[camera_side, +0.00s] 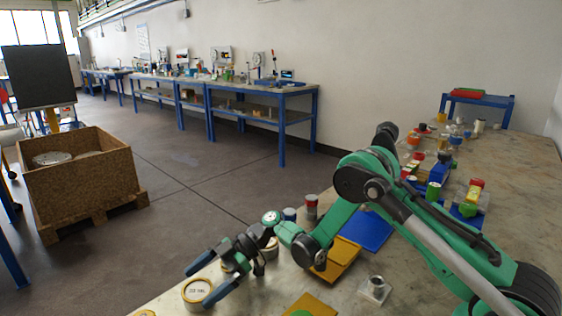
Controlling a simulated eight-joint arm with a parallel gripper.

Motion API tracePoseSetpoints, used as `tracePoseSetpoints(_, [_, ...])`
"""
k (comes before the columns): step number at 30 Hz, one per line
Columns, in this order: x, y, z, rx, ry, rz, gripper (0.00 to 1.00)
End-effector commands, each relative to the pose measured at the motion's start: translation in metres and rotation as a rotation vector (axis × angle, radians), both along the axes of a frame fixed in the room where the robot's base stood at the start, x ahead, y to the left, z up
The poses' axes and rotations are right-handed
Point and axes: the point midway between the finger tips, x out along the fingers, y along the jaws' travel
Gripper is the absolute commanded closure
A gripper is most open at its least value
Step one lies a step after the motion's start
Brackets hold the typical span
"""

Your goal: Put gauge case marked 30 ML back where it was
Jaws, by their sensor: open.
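Several round cases with pale lids stand along the left front edge of the bench. One round case (197,291) has a printed white lid with a yellowish rim; its print is too small to read surely, so I cannot tell whether it is the one marked 30 ML. My gripper (199,287) is open, with its two blue-tipped fingers spread on either side of this lid in the picture. I cannot tell how far above it they are or whether they touch. Another round case (271,249) is partly hidden behind my wrist, and another (145,313) is cut by the bottom edge.
A yellow block (337,262) and a blue plate (366,231) lie under my arm. A small metal flanged piece (375,289) stands to the right. A red-topped grey cylinder (311,206) stands behind my wrist. Coloured parts crowd the bench's far right side.

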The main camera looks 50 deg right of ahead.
Motion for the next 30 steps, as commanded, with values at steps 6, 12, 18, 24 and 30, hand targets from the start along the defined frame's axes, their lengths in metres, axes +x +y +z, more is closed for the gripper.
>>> tracePoseSetpoints(6, [-0.002,-0.013,0.015,-0.003,0.0,-0.003,0.0])
tracePoseSetpoints(12, [-0.011,-0.059,0.034,-0.001,0.001,-0.005,0.0])
tracePoseSetpoints(18, [-0.018,-0.094,0.049,0.0,0.001,-0.003,0.0])
tracePoseSetpoints(24, [-0.022,-0.107,0.057,-0.008,0.015,-0.007,0.0])
tracePoseSetpoints(30, [-0.026,-0.094,0.079,-0.126,0.213,-0.14,0.0])
